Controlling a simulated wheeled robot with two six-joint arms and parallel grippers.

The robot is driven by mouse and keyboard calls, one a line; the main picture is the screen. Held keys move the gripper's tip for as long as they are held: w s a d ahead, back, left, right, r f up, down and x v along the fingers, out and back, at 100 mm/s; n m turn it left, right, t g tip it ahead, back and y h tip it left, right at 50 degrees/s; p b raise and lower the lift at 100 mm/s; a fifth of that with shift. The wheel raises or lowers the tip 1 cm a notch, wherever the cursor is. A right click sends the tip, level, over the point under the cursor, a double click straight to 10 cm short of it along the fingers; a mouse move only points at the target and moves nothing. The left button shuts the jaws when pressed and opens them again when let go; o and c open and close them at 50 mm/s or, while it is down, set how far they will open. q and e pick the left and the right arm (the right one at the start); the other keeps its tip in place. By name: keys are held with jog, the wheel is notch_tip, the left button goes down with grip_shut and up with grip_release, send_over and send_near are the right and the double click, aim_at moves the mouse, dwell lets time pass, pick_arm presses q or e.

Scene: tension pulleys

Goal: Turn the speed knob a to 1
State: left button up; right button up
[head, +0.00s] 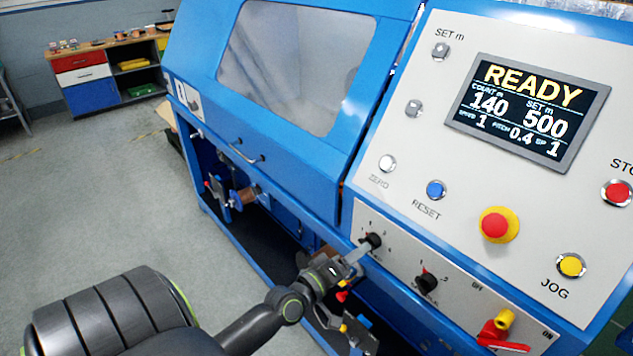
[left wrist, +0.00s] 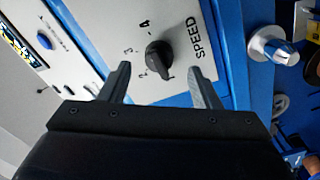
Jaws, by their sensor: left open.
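The black speed knob (head: 374,240) is on the light panel strip below the console. In the left wrist view the knob (left wrist: 158,56) has the word SPEED to its right and printed numbers, 4 and 3 among them, at its upper left. I cannot tell which number it points to. My left gripper (head: 358,253) is at the knob in the head view. In the left wrist view the open fingers of my left gripper (left wrist: 157,72) stand on either side of the knob, with gaps visible. My right gripper is not in view.
A second black knob (head: 427,283) sits to the right, then a red and yellow switch (head: 500,330). The display (head: 530,112) reads READY, with speed 1. A red emergency button (head: 496,225) and the blue machine hood (head: 290,70) are nearby. Open floor lies left.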

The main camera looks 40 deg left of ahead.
pick_arm(q)
jog(key=s+a+b, duration=0.1)
jog(key=s+b, duration=0.2)
jog(key=s, duration=1)
jog(key=s+a+f+m+g+y, duration=0.1)
jog(key=s+a+f+m+g, duration=0.15)
jog(key=f, duration=0.85)
jog(key=s+a+f+m+g+y, duration=0.1)
jog(key=s+f+g, duration=0.2)
jog(key=f, duration=0.8)
jog(key=s+a+f+m+g+y, duration=0.1)
jog(key=s+a+f+m+g, duration=0.15)
jog(key=f, duration=0.95)
jog(key=s+d+f+m+g, duration=0.2)
jog(key=s+d+f+g, duration=0.2)
jog(key=s+f, duration=0.4)
jog(key=s+d+f+m+g, duration=0.3)
jog(key=s+f, duration=0.6)
jog(key=s, duration=0.3)
jog(key=d+g, duration=0.1)
jog(key=d, duration=0.1)
jog(key=shift+d+g+h, duration=0.3)
jog(key=shift+g+h, duration=0.1)
